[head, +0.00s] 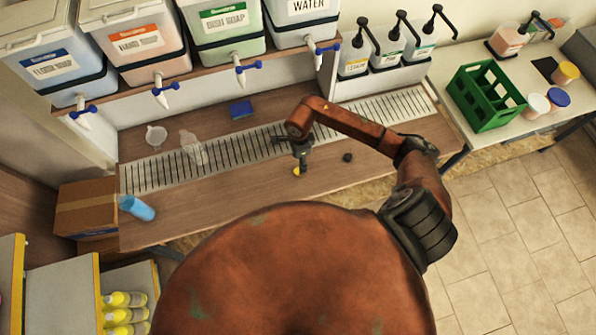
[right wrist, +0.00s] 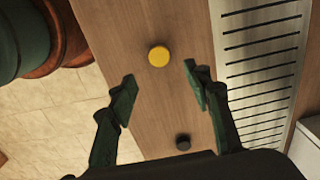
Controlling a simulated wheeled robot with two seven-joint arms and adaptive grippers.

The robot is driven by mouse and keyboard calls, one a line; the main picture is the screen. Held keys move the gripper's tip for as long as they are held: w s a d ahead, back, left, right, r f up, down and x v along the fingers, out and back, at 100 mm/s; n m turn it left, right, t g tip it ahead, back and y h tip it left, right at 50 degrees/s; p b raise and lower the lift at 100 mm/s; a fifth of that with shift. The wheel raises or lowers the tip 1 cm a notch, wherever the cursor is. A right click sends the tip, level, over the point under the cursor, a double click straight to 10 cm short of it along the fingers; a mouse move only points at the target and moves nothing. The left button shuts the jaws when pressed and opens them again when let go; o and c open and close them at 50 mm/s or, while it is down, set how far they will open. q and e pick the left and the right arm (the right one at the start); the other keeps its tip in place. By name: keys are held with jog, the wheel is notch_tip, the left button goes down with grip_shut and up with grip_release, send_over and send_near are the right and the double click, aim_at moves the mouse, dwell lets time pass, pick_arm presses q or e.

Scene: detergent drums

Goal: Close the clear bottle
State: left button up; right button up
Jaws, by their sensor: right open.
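The clear bottle (head: 193,148) stands on the slotted metal drain strip at the left of the counter; its top looks uncapped, though it is small and see-through here. A yellow cap (head: 297,171) lies on the wooden counter top, and a black cap (head: 347,157) lies to its right. My right gripper (head: 302,158) is above the counter at the yellow cap. In the right wrist view its fingers (right wrist: 160,78) are spread and empty, with the yellow cap (right wrist: 159,56) beyond and between the tips. The black cap (right wrist: 183,142) shows nearer the wrist. My left gripper is not in view.
Taps (head: 163,92) of the drums overhang the back. A green crate (head: 485,95) stands right.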

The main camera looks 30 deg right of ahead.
jog(key=shift+f, duration=1.3)
jog(key=shift+a+f, duration=0.1)
notch_tip(320, 180, down, 5)
jog(key=shift+a+p, duration=0.15)
jog(key=shift+p, duration=0.25)
jog(key=shift+c, duration=0.4)
jog(key=shift+w, duration=0.1)
jog(key=c, duration=0.7)
